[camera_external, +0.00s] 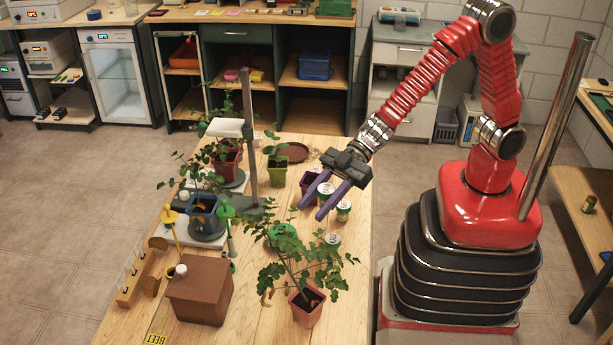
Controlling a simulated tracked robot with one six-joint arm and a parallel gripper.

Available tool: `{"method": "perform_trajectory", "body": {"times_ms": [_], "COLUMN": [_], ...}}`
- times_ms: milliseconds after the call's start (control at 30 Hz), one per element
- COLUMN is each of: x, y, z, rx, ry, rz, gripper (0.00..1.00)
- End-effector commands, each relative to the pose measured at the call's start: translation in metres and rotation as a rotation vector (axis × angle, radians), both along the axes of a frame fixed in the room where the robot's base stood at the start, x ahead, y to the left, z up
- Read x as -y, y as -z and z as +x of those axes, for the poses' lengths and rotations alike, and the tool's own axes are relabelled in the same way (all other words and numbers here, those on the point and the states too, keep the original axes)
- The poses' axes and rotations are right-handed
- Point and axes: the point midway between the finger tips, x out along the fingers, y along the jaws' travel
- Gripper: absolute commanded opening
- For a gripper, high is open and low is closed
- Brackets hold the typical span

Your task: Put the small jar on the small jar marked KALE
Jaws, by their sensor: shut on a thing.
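My gripper (311,211) has long purple fingers and reaches over the right side of the wooden table. It is shut on a small jar (325,188) with a white lid and green sides, which shows between the fingers. Two similar small jars stand close by, one just right of the fingers (343,208) and one nearer the camera (332,240). Another pale lid (317,168) shows behind the gripper. The lids carry dark marks too small to read, so I cannot tell which is KALE. Whether the held jar touches anything below is unclear.
A leafy seedling in a red pot (305,306) stands at the front, its leaves near the nearest jar. A brown box (200,288) and a grey stand (248,150) occupy the left.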

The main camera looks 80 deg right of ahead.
Motion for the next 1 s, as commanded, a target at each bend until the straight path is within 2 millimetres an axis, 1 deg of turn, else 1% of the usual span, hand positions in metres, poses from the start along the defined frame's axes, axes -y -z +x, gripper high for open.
{"method": "perform_trajectory", "body": {"times_ms": [33, 100, 200, 267, 533, 667, 767, 1000], "x": [0.004, 0.007, 0.010, 0.009, 0.008, 0.008, 0.008, 0.008], "y": [0.006, 0.014, 0.022, 0.019, 0.019, 0.024, 0.034, 0.068], "z": [-0.008, -0.017, -0.023, -0.022, -0.022, -0.022, -0.022, -0.022], "rx": [-0.003, -0.003, -0.002, 0.002, 0.001, -0.001, -0.004, -0.004], "ry": [0.000, -0.002, -0.008, -0.015, -0.017, -0.017, -0.016, -0.016], "rz": [0.000, 0.000, 0.000, 0.000, 0.000, -0.001, -0.001, -0.001], "gripper": [0.11, 0.11, 0.11, 0.11, 0.11, 0.11, 0.11, 0.11]}}
